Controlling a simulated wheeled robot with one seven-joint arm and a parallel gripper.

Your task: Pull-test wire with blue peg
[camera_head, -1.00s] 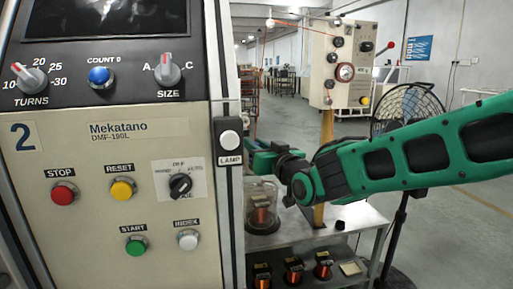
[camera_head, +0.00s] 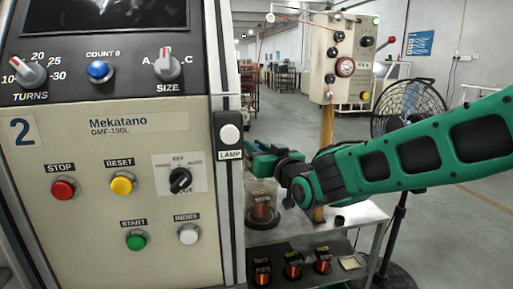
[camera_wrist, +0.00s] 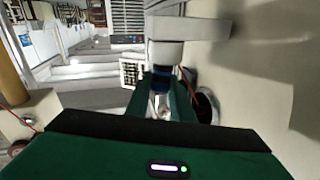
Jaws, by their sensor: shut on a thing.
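In the wrist view, the dark blue peg (camera_wrist: 160,78) shows between the tips of my gripper (camera_wrist: 161,103), below a pale grey cylindrical part. My gripper is shut on this peg. In the head view, my gripper (camera_head: 258,155) reaches left behind the edge of the winding machine, and its fingertips are hidden. A thin reddish wire (camera_head: 300,20) runs near the top by the cream tension box (camera_head: 345,60). Whether the wire touches the peg cannot be told.
The winding machine (camera_head: 110,215) with knobs and buttons fills the left. A clear jar (camera_head: 262,204) with a copper-wound part stands on the metal bench (camera_head: 340,222), below my wrist. Several wound parts sit on the lower shelf. A fan (camera_head: 408,105) stands behind my arm.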

